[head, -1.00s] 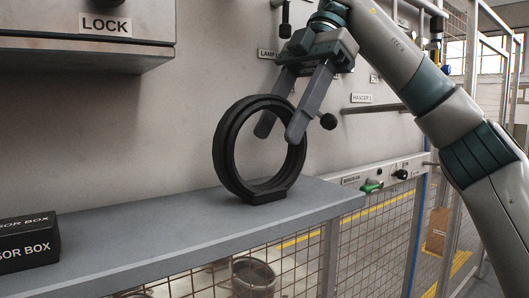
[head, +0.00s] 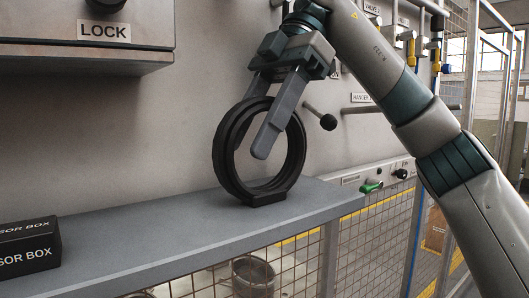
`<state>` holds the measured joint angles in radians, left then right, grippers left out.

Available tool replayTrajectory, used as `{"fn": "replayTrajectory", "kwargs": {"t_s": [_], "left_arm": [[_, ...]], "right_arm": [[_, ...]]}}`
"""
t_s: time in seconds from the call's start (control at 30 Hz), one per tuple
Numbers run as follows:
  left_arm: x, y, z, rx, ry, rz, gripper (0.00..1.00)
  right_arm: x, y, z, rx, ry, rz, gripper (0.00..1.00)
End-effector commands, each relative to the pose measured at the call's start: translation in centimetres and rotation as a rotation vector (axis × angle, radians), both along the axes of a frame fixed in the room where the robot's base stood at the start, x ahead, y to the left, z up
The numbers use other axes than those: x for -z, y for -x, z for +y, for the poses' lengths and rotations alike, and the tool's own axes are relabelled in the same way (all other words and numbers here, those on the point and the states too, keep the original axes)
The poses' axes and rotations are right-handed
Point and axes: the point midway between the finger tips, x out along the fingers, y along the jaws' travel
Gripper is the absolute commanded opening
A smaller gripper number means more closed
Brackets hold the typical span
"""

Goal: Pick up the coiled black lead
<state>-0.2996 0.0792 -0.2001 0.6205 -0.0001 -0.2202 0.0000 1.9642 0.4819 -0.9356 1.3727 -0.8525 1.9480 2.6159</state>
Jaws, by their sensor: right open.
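The coiled black lead (head: 226,160) stands upright as a thick ring on a small flat foot, on the grey shelf (head: 190,233). My right gripper (head: 257,140) comes down from above with its fingers apart. One finger crosses in front of the ring's opening; the other is partly hidden behind the ring's upper left. The ring's top lies between the fingers, and I cannot tell whether either finger touches it. My left gripper is not in view.
A black sensor box (head: 28,247) lies at the shelf's left end. A grey LOCK cabinet (head: 85,45) overhangs at upper left. A peg with a black knob (head: 328,122) sticks out right of the gripper. A panel with a green handle (head: 371,187) is at right. The shelf's middle is clear.

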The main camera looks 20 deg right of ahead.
Motion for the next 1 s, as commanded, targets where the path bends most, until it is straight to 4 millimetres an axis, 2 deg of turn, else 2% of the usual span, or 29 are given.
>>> {"fn": "replayTrajectory", "kwargs": {"t_s": [0.2, 0.23, 0.4, 0.43, 0.77, 1.0], "left_arm": [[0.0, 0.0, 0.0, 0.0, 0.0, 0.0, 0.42], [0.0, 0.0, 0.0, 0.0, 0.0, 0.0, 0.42], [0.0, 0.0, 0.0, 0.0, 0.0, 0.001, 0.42], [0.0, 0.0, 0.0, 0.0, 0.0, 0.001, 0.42], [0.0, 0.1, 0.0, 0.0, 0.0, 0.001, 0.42], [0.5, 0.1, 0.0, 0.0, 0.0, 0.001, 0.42]], "right_arm": [[0.0, 0.0, 0.0, 0.0, 0.0, 0.0, 0.48], [0.0, 0.0, 0.0, 0.0, 0.0, 0.0, 0.46], [0.0, 0.0, 0.0, 0.0, 0.0, 0.0, 0.05], [0.0, 0.0, 0.0, 0.0, 0.0, 0.0, 0.0], [-0.1, 0.0, 0.0, 0.0, 0.0, -0.001, 0.0], [-1.1, 0.0, 0.0, 0.0, -0.002, -0.002, 0.0]]}}
